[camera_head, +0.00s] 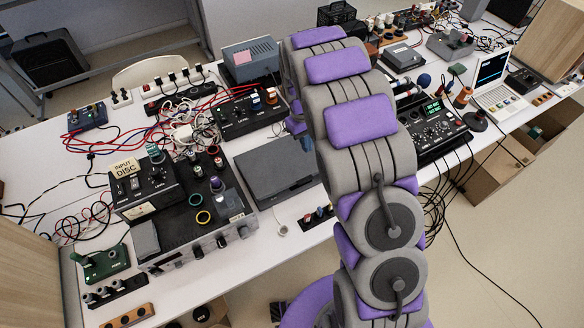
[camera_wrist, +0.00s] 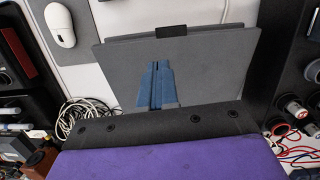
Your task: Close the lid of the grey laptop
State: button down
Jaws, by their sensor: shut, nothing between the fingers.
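The grey laptop (camera_head: 272,172) lies on the white table in the head view, left of my arm, which hides its right part. It looks low and flat there. In the wrist view its grey panel (camera_wrist: 215,65) fills the middle, with a second grey surface beyond it and a black strip, perhaps the hinge, at their meeting edge. I cannot tell how far the lid stands open. My gripper (camera_wrist: 157,68) shows in the wrist view as two blue fingers, shut and empty, in front of the grey panel. Whether they touch it is unclear.
A white mouse (camera_wrist: 60,25) lies beside the laptop in the wrist view. Left of the laptop stands a black device with knobs (camera_head: 195,215); behind it is a black control box (camera_head: 238,115) with red cables. Another, white laptop (camera_head: 497,98) stands open at the far right.

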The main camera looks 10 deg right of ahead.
aim_at(306, 181)
jog(key=shift+m+g, duration=0.3)
jog(key=shift+g, duration=0.1)
jog(key=b+x, duration=0.1)
jog(key=x, duration=0.3)
jog(key=a+b+x, duration=0.1)
jog(key=x, duration=0.3)
jog(key=b+x, duration=0.1)
jog(key=x, duration=0.3)
jog(key=shift+s+a+f, duration=0.25)
jog(key=shift+s+a, duration=0.05)
